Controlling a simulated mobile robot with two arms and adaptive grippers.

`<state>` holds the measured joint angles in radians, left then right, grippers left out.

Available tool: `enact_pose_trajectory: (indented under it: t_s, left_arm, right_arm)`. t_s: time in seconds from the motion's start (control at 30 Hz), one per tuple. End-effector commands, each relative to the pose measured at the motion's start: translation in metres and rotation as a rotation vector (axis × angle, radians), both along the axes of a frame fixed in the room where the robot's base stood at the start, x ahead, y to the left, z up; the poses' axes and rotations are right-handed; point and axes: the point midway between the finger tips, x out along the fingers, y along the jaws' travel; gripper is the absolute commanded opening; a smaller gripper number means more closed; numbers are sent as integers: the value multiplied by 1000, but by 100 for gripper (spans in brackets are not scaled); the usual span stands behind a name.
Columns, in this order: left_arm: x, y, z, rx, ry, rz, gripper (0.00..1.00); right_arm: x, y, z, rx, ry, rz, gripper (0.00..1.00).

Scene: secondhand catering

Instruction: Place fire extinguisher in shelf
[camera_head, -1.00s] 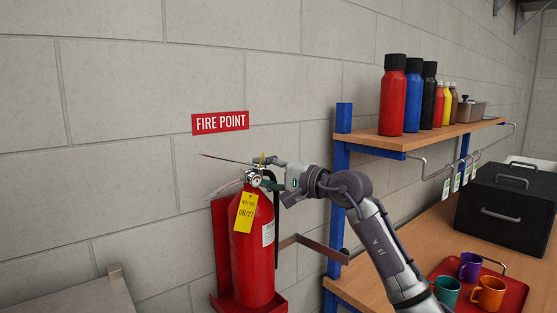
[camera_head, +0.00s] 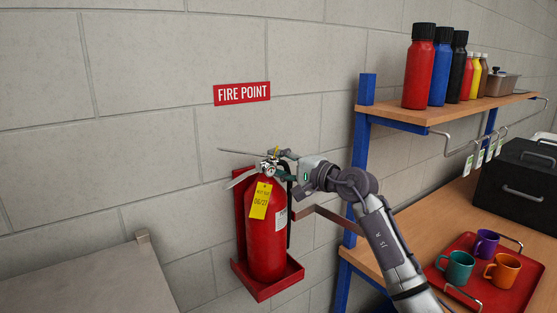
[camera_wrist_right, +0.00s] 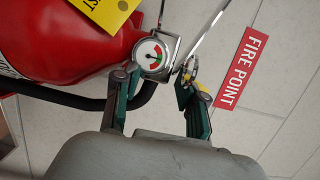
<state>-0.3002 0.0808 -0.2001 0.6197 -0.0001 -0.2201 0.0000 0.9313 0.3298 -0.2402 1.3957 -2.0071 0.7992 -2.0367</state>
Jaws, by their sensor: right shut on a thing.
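The red fire extinguisher (camera_head: 266,240) stands upright in a red wall bracket (camera_head: 279,287) below the FIRE POINT sign. It carries a yellow tag, and its body also shows in the right wrist view (camera_wrist_right: 65,45). My right gripper (camera_head: 280,168) reaches in from the right at the extinguisher's head. In the right wrist view the gripper (camera_wrist_right: 155,90) has its fingers either side of the valve and gauge (camera_wrist_right: 151,54), shut on the extinguisher there. The extinguisher's base sits within the bracket's tray; its exact contact is hidden by the front lip. My left gripper is not in view.
A blue-framed shelf (camera_head: 440,113) with several bottles stands right of the bracket. Below it, a wooden counter (camera_head: 462,205) holds a red tray (camera_head: 455,275) with mugs and a black box (camera_head: 520,185). A grey surface (camera_head: 90,285) is at lower left.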

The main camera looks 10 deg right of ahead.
Motion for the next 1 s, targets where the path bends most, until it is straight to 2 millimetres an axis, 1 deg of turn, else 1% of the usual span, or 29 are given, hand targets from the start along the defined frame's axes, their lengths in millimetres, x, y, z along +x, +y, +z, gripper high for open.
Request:
enact_pose_trajectory:
  t_s: [0.03, 0.07, 0.1, 0.2, 0.5, 0.63, 0.77, 1.0]
  left_arm:
    - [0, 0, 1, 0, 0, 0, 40]
    - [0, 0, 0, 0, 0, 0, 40]
    - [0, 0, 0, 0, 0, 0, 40]
    - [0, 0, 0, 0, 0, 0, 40]
    - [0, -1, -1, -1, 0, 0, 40]
    - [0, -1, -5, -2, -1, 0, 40]
    - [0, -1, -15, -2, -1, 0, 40]
    - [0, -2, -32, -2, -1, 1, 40]
  right_arm:
    - [-1, -1, 12, 13, -21, -1, 0]
    - [0, 0, -1, 0, 2, 0, 44]
    - [0, 0, -1, 0, 2, 0, 51]
    - [0, 0, -1, 0, 2, 0, 66]
    - [0, -1, -2, -2, 2, -1, 66]
    - [-7, -8, -3, -3, 1, -3, 66]
    - [-26, -22, -5, -7, 0, -3, 66]
    - [-67, -53, -3, -6, -1, -3, 66]
